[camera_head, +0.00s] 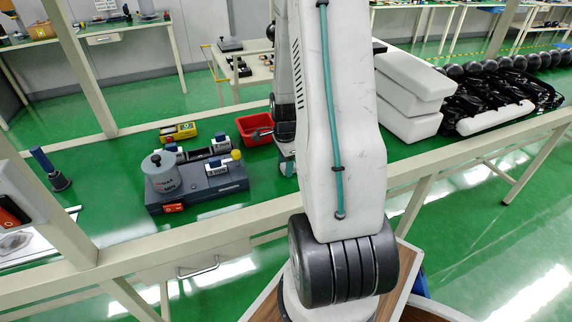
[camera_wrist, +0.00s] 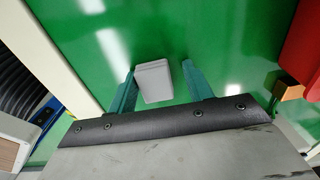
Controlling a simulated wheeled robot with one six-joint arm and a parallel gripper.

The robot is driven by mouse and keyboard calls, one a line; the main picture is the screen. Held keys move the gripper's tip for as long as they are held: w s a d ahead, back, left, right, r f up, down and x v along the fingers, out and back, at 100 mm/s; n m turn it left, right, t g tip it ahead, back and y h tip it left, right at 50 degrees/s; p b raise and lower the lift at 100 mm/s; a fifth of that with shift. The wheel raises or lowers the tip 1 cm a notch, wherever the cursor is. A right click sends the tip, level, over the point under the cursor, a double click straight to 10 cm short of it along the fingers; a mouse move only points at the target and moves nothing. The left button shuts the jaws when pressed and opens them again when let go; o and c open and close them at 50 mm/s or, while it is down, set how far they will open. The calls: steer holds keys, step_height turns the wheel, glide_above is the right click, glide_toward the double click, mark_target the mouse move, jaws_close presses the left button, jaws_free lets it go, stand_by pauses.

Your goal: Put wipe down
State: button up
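A small light grey block, which may be the wipe (camera_wrist: 153,82), shows in the wrist view between the two teal fingers of my gripper (camera_wrist: 158,66). The fingers stand apart. The left finger is close against the block's left side, and a narrow green gap shows between the block and the right finger. I cannot tell whether the block rests on the green surface. In the head view my gripper (camera_head: 287,166) is low over the green tabletop, mostly hidden behind my arm, and the block cannot be made out clearly.
A red bin (camera_head: 255,128) stands just left of my gripper in the head view. Farther left are a dark grey device (camera_head: 205,188) with a round grey container (camera_head: 161,173) and a yellow box (camera_head: 178,132). White foam blocks (camera_head: 410,92) lie to the right. A pale beam (camera_head: 210,236) edges the table.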

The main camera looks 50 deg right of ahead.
steer(key=shift+s+a+f, duration=0.4)
steer(key=shift+s+f, duration=0.1)
step_height(320, 180, up, 13)
steer(key=w+a+r+n, duration=0.1)
steer(key=a+r+n, duration=0.55)
steer(key=a, duration=0.25)
steer(key=s+a+r+n, duration=0.5)
steer(key=s+a+n, duration=0.1)
steer(key=a+n, duration=0.3)
steer(key=s+a+r+n+t, duration=0.1)
steer(key=s+a+r+n, duration=0.4)
steer(key=s+a+n, duration=0.2)
steer(key=a+n, duration=0.2)
steer(key=a, duration=0.2)
steer(key=shift+s+a+r, duration=0.15)
steer(key=shift+s+a, duration=0.05)
steer(key=shift+s, duration=0.1)
